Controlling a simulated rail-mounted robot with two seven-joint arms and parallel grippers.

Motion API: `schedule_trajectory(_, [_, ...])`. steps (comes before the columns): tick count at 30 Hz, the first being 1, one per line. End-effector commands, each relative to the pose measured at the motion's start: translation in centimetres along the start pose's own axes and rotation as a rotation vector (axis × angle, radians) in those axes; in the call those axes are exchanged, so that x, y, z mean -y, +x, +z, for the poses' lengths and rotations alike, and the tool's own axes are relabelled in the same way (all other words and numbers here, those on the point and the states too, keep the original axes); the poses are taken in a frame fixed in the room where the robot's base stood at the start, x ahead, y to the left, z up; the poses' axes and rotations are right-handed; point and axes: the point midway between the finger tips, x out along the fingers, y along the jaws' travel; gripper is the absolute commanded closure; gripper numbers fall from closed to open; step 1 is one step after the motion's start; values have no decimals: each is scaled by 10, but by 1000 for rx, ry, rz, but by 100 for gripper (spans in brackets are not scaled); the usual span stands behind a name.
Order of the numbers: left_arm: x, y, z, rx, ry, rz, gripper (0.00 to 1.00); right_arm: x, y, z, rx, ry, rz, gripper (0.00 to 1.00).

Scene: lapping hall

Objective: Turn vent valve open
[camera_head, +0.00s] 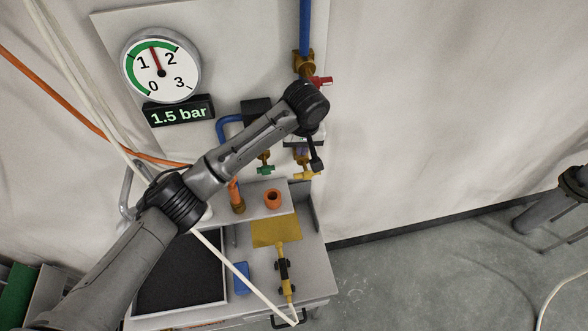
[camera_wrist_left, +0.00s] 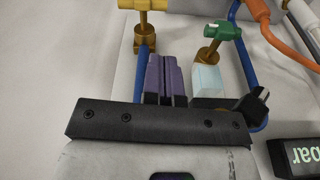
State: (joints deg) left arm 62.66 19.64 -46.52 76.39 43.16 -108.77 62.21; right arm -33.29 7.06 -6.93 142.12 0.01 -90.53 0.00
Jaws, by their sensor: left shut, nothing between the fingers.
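Three small valves show on the wall panel, and I cannot tell by any label which is the vent valve. A red-handled valve (camera_head: 320,81) is on the blue pipe at the top. A green-handled valve (camera_head: 264,169) and a yellow-handled valve (camera_head: 305,175) sit lower. In the left wrist view the green handle (camera_wrist_left: 223,29) is right of my fingers and the yellow handle (camera_wrist_left: 147,5) is beyond them to the left. My left gripper (camera_wrist_left: 163,77) has purple fingers pressed together, empty and apart from both handles. In the head view my arm mostly hides it.
A round gauge (camera_head: 161,66) points midway between 1 and 2, and a display (camera_head: 179,111) reads 1.5 bar. Below are an orange ring (camera_head: 272,198), a yellow plate (camera_head: 276,231), a blue block (camera_head: 241,278) and a black tray (camera_head: 181,279). Orange and white hoses cross at left.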

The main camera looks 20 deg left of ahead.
Motion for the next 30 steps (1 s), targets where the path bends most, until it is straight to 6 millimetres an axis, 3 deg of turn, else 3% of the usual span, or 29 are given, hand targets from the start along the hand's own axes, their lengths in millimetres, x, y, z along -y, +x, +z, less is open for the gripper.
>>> schedule_trajectory(6, [1,2,0,1,-116,-5,100,2,0,2,5,5,-5,57])
schedule_trajectory(11, [1,16,0,1,-128,-7,100,2,-4,0,3,7,-6,57])
schedule_trajectory(24, [2,96,0,1,-126,-7,100,0,-17,-6,0,5,-3,57])
schedule_trajectory(30, [1,122,0,-1,-125,-5,100,-1,-22,-7,0,1,1,57])
